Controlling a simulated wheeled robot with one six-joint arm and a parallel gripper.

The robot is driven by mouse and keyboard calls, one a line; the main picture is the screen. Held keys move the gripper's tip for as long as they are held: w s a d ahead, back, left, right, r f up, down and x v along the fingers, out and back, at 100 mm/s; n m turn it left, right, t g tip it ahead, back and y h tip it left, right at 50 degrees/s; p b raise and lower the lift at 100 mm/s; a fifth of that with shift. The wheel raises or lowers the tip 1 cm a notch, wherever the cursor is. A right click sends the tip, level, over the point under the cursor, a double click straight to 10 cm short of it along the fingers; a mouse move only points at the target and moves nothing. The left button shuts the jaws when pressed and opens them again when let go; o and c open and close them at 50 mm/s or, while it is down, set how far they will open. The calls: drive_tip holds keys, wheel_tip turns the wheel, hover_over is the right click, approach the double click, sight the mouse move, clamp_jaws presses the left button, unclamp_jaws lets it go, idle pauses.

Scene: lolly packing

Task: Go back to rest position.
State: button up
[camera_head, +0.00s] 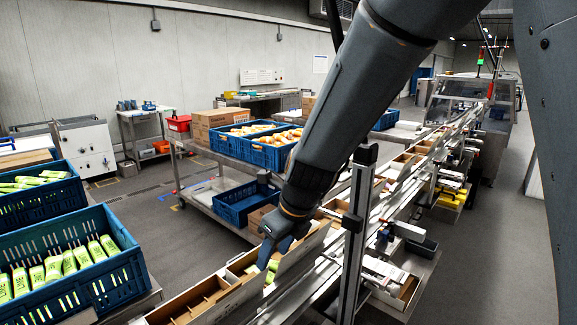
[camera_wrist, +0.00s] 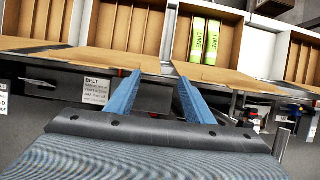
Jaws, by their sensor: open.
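My gripper (camera_wrist: 158,98) shows in the wrist view with its two blue fingers apart and nothing between them. It is in front of a row of open cardboard boxes with dividers on the conveyor. One cardboard box (camera_wrist: 182,42) holds two green-labelled lollies (camera_wrist: 204,42) standing side by side; the other boxes in that view look empty. In the head view my gripper (camera_head: 271,254) hangs at the end of my arm, low over the open boxes (camera_head: 205,303) on the line. My arm hides part of the conveyor behind it.
Blue crates (camera_head: 75,277) of green lollies stand at the left. A trolley (camera_head: 205,192) with blue crates of orange-topped items stands behind the line. The conveyor (camera_head: 398,190) runs back to a machine (camera_head: 458,98). A dark post (camera_head: 357,235) rises beside my arm. The right floor is clear.

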drive_tip(key=s+d+f+n+h+b, duration=0.1)
drive_tip(key=s+d+f+n+b, duration=0.2)
drive_tip(key=d+n, duration=0.4)
drive_tip(key=s+d+f+n+g+h+b, duration=0.1)
drive_tip(key=s+d+f+n+b, duration=0.2)
drive_tip(key=d+f+n, duration=0.3)
drive_tip(key=s+d+f+n+h+b, duration=0.1)
drive_tip(key=s+d+f+n+b, duration=0.3)
drive_tip(key=d+n, duration=0.5)
drive_tip(key=s+n, duration=0.1)
drive_tip(key=n, duration=0.3)
drive_tip(key=shift+d+f+g, duration=0.3)
drive_tip(key=shift+d+f, duration=0.05)
drive_tip(key=shift+f, duration=0.05)
